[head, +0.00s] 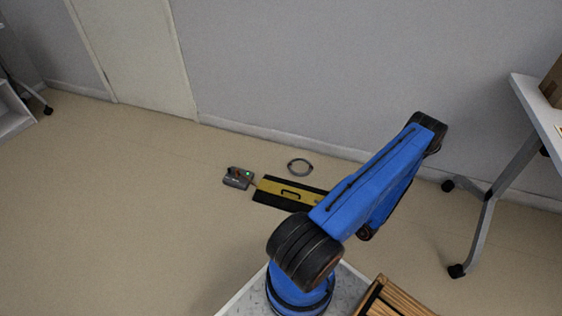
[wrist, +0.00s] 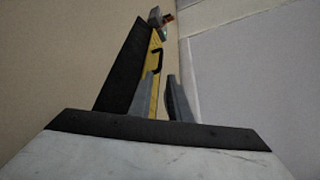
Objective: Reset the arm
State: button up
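My blue arm (head: 375,185) rises from its base at the lower middle of the head view and slants up to the right, its upper joint at the upper right end. My gripper (wrist: 160,77) shows in the wrist view as two grey fingers standing apart. It is open, and I see nothing held between them. The gripper is hidden behind the arm in the head view. Beyond the fingers, the wrist view shows a yellow and black flat object with a handle (wrist: 153,62). The same object lies on the floor in the head view (head: 272,187), its right end behind my arm.
A small grey box with a green light (head: 238,179) and a grey ring (head: 300,167) lie on the floor near the yellow object. A table on grey wheeled legs (head: 487,215) stands at right. A wooden crate (head: 378,290) is at the bottom right. Floor at left is clear.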

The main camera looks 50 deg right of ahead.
jog(key=w+a+r+n+g+y, duration=0.2)
jog(key=w+r+n+y, duration=0.3)
jog(key=r, duration=0.5)
jog(key=w+a+r+n+g+y, duration=0.1)
jog(key=w+r+n+y, duration=0.1)
jog(key=w+r, duration=0.6)
jog(key=w+a+r+n+g+y, duration=0.1)
jog(key=w+a+r+n+g, duration=0.25)
jog(key=a+r, duration=0.5)
jog(key=w+a+r+n+g+y, duration=0.1)
jog(key=w+a+r+n+g, duration=0.25)
jog(key=r, duration=0.75)
jog(key=s+a+r+n+g+h, duration=0.2)
jog(key=s+a+r+n, duration=0.1)
jog(key=a+r, duration=0.6)
jog(key=s+a+r+n+g+h, duration=0.3)
jog(key=a+r, duration=0.5)
jog(key=a, duration=0.2)
jog(key=s+a+r+n+t+h, duration=0.3)
jog(key=s+a+r+t+h, duration=0.1)
jog(key=s+a+r, duration=0.4)
jog(key=shift+s+r+n+h, duration=0.35)
jog(key=shift+s+r, duration=0.9)
jog(key=shift+s, duration=1)
